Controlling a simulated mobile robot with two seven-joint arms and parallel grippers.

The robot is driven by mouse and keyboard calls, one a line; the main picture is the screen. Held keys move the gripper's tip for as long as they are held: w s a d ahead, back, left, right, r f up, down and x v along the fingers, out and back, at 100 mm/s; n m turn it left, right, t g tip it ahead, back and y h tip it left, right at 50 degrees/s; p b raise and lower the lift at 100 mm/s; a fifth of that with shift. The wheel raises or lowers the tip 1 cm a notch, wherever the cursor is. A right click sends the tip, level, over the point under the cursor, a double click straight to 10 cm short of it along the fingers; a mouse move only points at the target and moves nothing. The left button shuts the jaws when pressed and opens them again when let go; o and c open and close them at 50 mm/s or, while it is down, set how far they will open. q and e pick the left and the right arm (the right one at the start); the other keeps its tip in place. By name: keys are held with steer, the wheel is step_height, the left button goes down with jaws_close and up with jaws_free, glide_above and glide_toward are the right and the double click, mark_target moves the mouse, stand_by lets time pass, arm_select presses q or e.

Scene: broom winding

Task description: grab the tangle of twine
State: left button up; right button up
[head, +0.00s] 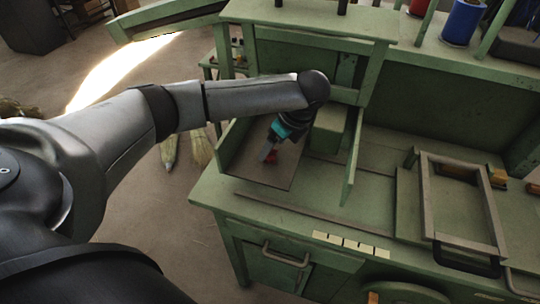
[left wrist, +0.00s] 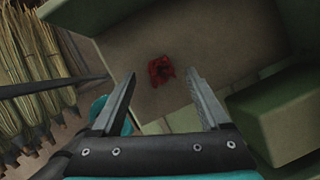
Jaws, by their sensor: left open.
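The tangle of twine is a small red bundle (left wrist: 161,71) lying on the floor of a green bin in the left wrist view. It also shows in the head view (head: 271,157), partly hidden by my gripper. My left gripper (left wrist: 160,78) is open and empty, its two fingers pointing at the bin floor with the twine between and just beyond their tips. In the head view the left gripper (head: 268,152) reaches down into the bin from above, close to the twine. My right gripper is in neither view.
The green bin (head: 235,147) has raised side walls close around the gripper, with a green block (head: 328,130) to its right. A framed tray (head: 462,210) lies on the bench at right. Blue (head: 463,22) and red spools stand behind. Brooms (left wrist: 40,85) stand at left.

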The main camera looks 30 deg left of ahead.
mark_target(270, 156)
arm_select(q)
steer(key=x, duration=0.3)
steer(key=shift+a+f, duration=0.15)
steer(key=shift+f, duration=0.2)
jaws_close()
stand_by(0.4)
